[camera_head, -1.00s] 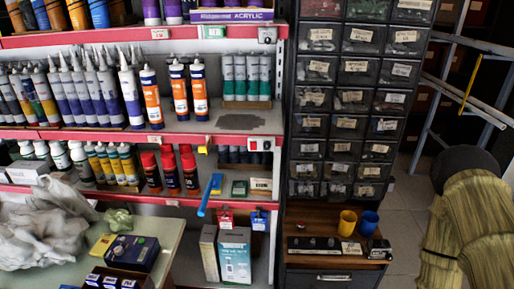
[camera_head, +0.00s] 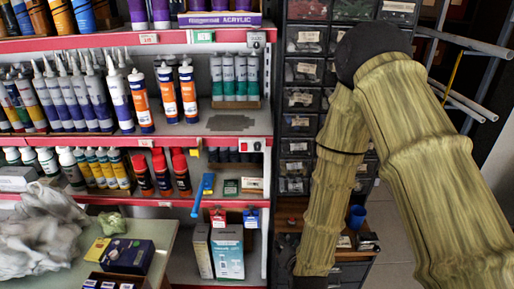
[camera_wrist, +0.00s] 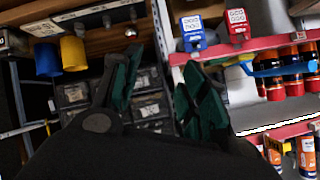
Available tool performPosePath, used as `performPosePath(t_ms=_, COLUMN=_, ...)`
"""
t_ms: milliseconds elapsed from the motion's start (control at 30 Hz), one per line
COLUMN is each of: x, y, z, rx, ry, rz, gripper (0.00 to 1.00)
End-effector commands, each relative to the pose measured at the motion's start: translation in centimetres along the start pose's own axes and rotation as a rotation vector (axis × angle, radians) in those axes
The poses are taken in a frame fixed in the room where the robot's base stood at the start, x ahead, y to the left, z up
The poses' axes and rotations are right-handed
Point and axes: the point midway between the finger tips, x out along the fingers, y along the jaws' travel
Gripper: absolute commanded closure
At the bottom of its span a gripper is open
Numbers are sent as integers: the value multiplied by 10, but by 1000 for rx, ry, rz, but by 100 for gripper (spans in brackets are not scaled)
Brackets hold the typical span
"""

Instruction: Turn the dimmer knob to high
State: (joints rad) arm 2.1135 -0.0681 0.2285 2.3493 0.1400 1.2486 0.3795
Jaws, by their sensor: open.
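My gripper (camera_wrist: 160,95) is open and empty in the wrist view, with dark green pads on its two fingers. In the head view the gripper itself is hidden or out of frame; my arm covers part of the right side. I cannot tell for certain which part is the dimmer knob. A small round silver knob (camera_wrist: 131,33) shows beyond the fingers in the wrist view, by the wooden ledge (camera_wrist: 105,44). A grey control box (camera_head: 257,39) and a white box with a red switch (camera_head: 250,145) sit on the shelf edges. No dimmer setting is readable.
Blue cup (camera_wrist: 47,60) and yellow cup (camera_wrist: 73,54) are near the ledge in the wrist view. Blue tag (camera_wrist: 193,32) and red tag (camera_wrist: 237,24) hang from the shelf. A blue-handled tool (camera_head: 202,193) juts from the shelf. Labelled drawers (camera_head: 303,71) stand behind my arm.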

Motion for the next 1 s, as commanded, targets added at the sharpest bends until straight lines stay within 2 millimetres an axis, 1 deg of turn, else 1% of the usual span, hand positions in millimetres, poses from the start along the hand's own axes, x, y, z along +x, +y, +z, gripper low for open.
performPosePath(t_ms=33, x=-3, y=-32, z=-33, rx=31, ry=76, rz=-50, gripper=57)
performPosePath(t_ms=67, x=-4, y=-49, z=-49, rx=54, ry=120, rz=-80, gripper=57)
performPosePath(t_ms=100, x=-7, y=-70, z=-70, rx=83, ry=175, rz=-117, gripper=57)
performPosePath(t_ms=167, x=-14, y=-99, z=-98, rx=123, ry=248, rz=-171, gripper=57)
performPosePath(t_ms=200, x=-19, y=-116, z=-113, rx=147, ry=290, rz=-206, gripper=57)
performPosePath(t_ms=300, x=-32, y=-149, z=-144, rx=195, ry=373, rz=-274, gripper=57)
performPosePath(t_ms=333, x=-35, y=-157, z=-151, rx=207, ry=392, rz=-291, gripper=57)
performPosePath(t_ms=433, x=-43, y=-173, z=-166, rx=233, ry=433, rz=-329, gripper=57)
performPosePath(t_ms=533, x=-45, y=-181, z=-174, rx=245, ry=450, rz=-346, gripper=57)
performPosePath(t_ms=600, x=-43, y=-184, z=-177, rx=247, ry=453, rz=-349, gripper=57)
performPosePath(t_ms=767, x=-27, y=-189, z=-187, rx=246, ry=453, rz=-348, gripper=57)
performPosePath(t_ms=1000, x=6, y=-199, z=-205, rx=246, ry=453, rz=-346, gripper=57)
